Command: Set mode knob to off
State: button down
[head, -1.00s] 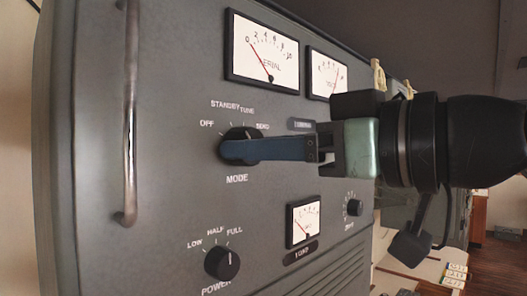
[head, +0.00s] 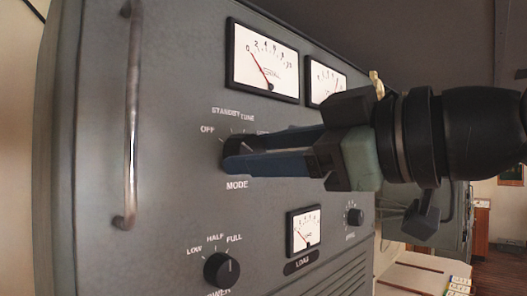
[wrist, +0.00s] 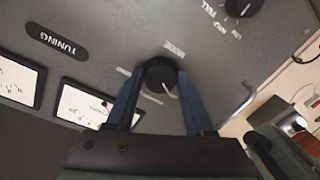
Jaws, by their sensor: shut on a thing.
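The black round mode knob (head: 236,143) is on the grey panel, with OFF, STANDBY and TUNE printed around it and MODE below; my fingers cover the SEND label in the head view. My gripper (head: 232,154) is shut on the knob, its two blue fingers on opposite sides. In the wrist view the knob (wrist: 160,73) sits between the fingertips (wrist: 157,77). Its white pointer line slants down and right there, on the side of the scale labels. The exact label it meets is hard to tell, as the right finger hides part of the scale.
A metal handle (head: 131,115) stands out at the panel's left. The power knob (head: 221,270) is below, and a small knob (head: 354,216) is at lower right. Meters (head: 263,62) lie above, and a load meter (head: 305,228) below my gripper.

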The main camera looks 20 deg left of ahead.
jog(key=shift+c, duration=1.4)
grip_release()
jog(key=shift+d, duration=0.1)
jog(key=b+v, duration=0.4)
jog(key=v, duration=0.8)
jog(key=shift+s+d, duration=0.2)
jog(key=shift+d, duration=0.2)
jog(key=shift+w, duration=0.1)
